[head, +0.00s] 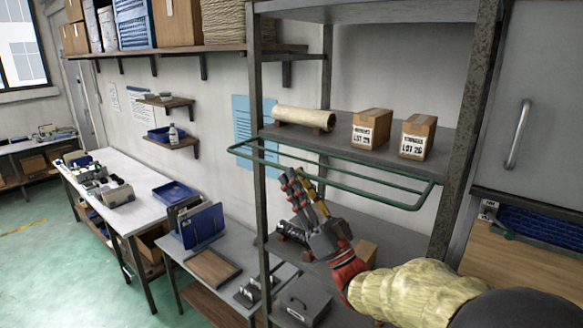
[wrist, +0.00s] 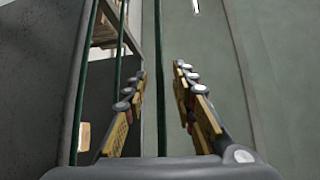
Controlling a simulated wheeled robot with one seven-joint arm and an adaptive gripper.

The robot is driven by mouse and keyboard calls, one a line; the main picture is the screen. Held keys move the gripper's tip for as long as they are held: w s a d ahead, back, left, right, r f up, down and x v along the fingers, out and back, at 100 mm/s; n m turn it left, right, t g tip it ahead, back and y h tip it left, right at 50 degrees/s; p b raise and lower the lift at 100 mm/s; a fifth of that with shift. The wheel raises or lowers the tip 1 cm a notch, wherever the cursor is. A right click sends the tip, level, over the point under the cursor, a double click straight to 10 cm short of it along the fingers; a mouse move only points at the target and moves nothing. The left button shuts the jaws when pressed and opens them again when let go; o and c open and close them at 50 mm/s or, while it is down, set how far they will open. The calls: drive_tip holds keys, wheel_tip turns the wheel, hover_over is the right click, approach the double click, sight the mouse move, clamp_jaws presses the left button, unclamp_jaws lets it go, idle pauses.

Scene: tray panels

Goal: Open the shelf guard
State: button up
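The shelf guard (head: 338,185) is a green tubular frame at the front edge of the middle shelf, in the head view. Its outer rail stands out from the shelf toward me. My gripper (head: 299,180) is just below the outer rail, left of its middle, with its fingers pointing up. In the wrist view my gripper (wrist: 163,85) has its two fingers apart, with a green bar (wrist: 160,60) running through the gap between them. I cannot tell how deep the bar lies between the fingers. No finger clearly touches it.
The middle shelf (head: 345,145) holds a roll (head: 303,118) and two labelled boxes (head: 371,128) (head: 417,136). A dark metal post (head: 261,200) stands left of my gripper. A grey cabinet (head: 535,90) is on the right. A dark item (head: 293,232) lies on the shelf below.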

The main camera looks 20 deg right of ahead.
drive_tip(key=shift+x, duration=1.35)
drive_tip(key=shift+c, duration=1)
clamp_jaws()
